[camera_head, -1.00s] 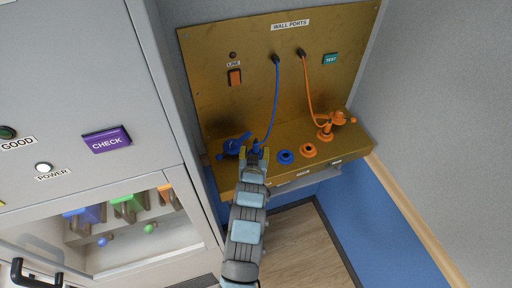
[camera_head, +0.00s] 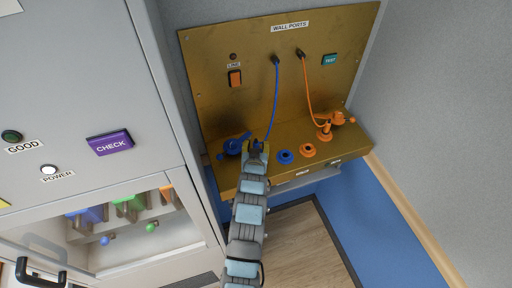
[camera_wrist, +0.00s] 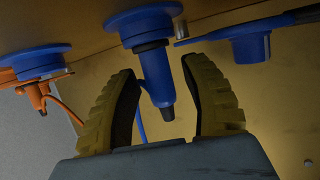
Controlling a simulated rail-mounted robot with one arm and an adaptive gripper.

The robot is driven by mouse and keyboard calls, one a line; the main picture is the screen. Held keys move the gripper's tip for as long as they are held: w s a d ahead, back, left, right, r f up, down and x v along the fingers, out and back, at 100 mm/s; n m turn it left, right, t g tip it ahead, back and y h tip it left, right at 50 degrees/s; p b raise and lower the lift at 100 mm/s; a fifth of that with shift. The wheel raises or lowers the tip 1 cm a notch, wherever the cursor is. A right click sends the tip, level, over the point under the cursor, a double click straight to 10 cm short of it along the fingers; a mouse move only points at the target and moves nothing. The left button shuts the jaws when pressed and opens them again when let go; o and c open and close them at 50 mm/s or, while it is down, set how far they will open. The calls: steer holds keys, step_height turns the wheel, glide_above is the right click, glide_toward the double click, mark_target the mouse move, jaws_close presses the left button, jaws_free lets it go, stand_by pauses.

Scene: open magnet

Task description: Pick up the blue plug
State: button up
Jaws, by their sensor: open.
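The blue plug (camera_wrist: 155,75) shows in the wrist view as a tapered blue body below a wide collar. Its narrow end lies between the two yellow fingers of my gripper (camera_wrist: 165,100), which are open with a gap on both sides. In the head view my gripper (camera_head: 257,148) is at the left part of the brass ledge and mostly hides the plug. A blue cord (camera_head: 275,100) runs from the wall port down to the gripper.
A blue cap (camera_head: 235,146) sits close left of the gripper. A blue socket (camera_head: 285,157), an orange socket (camera_head: 308,150) and an orange plug (camera_head: 325,133) stand to the right on the ledge (camera_head: 232,180). A grey cabinet (camera_head: 80,90) bounds the left.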

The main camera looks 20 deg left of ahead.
jaws_close()
steer(key=shift+r, duration=0.1)
